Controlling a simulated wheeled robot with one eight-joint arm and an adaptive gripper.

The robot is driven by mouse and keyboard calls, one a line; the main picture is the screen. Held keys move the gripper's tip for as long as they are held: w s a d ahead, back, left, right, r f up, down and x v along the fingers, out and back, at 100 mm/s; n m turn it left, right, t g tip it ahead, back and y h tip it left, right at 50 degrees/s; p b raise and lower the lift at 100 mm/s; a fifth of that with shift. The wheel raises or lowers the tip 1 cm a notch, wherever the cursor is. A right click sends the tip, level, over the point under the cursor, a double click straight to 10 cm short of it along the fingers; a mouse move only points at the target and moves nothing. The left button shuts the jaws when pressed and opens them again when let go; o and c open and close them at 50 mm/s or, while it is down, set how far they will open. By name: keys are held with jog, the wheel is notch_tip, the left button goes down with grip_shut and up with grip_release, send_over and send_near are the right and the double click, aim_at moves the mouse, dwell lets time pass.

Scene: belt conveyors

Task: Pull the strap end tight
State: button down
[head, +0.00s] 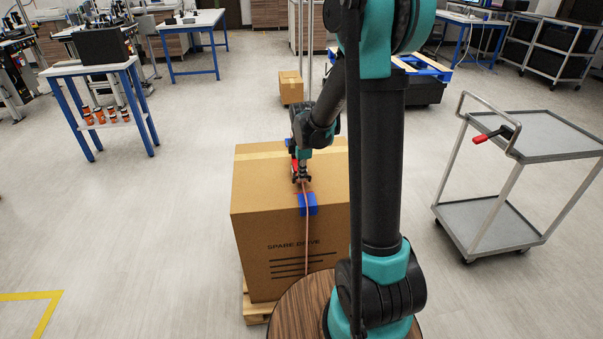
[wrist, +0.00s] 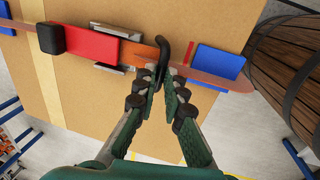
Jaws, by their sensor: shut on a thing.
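A large cardboard box (head: 290,220) stands on a wooden pallet (head: 256,312). An orange strap (head: 306,235) runs over its top and down its front, passing a blue edge protector (head: 308,204). In the wrist view the strap (wrist: 232,83) crosses the box past a red buckle (wrist: 90,45) with a black end and metal parts. A black curved piece, seemingly the strap end (wrist: 163,50), stands up beside the buckle and runs down between my fingertips. My gripper (head: 301,178) is at the box's top front; in the wrist view (wrist: 166,82) its fingers are closed on this piece.
A grey two-shelf cart (head: 520,140) with a red-handled bar stands to the right. A small carton (head: 291,87) sits on the floor behind the box. A blue-legged table (head: 95,68) stands at the left. Open floor lies left of the box.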

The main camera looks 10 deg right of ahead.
jog(key=s, duration=1)
jog(key=c, duration=1.6)
grip_release()
notch_tip(320, 180, up, 12)
jog(key=s, duration=0.2)
jog(key=shift+f, duration=0.1)
